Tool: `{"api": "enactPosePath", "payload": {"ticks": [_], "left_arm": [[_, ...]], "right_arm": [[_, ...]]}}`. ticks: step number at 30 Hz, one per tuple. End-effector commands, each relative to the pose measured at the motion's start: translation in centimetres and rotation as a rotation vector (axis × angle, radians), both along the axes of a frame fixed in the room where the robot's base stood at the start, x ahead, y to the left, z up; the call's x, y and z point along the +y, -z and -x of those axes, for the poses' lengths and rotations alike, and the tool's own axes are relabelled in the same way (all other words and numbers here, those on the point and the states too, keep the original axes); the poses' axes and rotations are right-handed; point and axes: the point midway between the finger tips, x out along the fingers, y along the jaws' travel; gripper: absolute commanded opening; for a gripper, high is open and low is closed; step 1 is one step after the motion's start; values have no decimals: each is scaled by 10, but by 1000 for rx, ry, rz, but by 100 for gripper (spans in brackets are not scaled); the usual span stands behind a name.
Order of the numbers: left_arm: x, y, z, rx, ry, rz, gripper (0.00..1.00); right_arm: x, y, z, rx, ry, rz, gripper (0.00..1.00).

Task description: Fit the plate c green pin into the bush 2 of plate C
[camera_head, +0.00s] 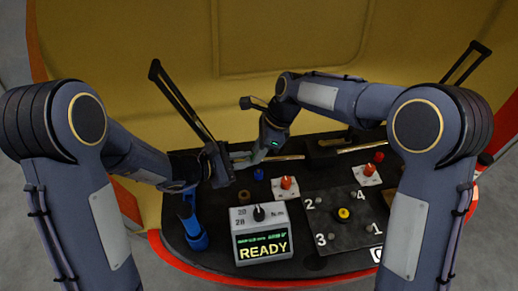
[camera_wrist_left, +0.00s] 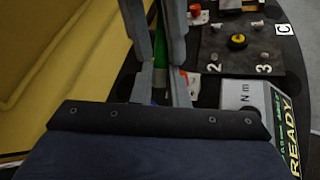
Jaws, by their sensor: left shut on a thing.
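Plate C (camera_head: 318,238) is a dark square plate with bushes numbered 1 to 4 and a yellow knob (camera_head: 343,213) at its middle. Bush 2 (camera_head: 322,203) is at its upper left; the plate also shows in the left wrist view (camera_wrist_left: 268,50). My left gripper (camera_head: 228,166) is above the table, left of the plate. In the left wrist view a green piece, apparently the green pin (camera_wrist_left: 160,48), shows between its nearly closed fingers. My right gripper (camera_head: 250,157) is close by, its fingers too small to read.
A grey box reading READY (camera_head: 262,236) stands left of the plate. Red knobs on white bases (camera_head: 286,184) (camera_head: 368,170) stand behind it. A blue tool (camera_head: 191,222) is at the left edge, and a small blue part (camera_head: 259,174) lies nearby. A yellow wall (camera_head: 290,60) rises behind.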

Motion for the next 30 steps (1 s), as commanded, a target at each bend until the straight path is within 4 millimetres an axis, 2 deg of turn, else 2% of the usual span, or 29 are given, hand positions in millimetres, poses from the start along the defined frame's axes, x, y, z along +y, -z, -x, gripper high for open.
{"api": "enactPosePath", "payload": {"ticks": [13, 14, 18, 26, 30], "left_arm": [[-1, -1, 0, 1, 1, 2, 0], [-1, -1, 0, 1, 1, 2, 0], [-1, -1, 0, 0, 2, 2, 0], [0, 0, 0, 0, 0, 2, 0], [0, 0, 0, 0, 0, 1, 0]], "right_arm": [[1, 0, 0, -1, -3, -1, 0], [1, 0, 0, -1, -3, -1, 22], [1, 0, 0, -1, -3, -1, 40], [0, -1, 0, -2, -1, 0, 40], [-3, -8, -1, -2, 0, -1, 40]]}}
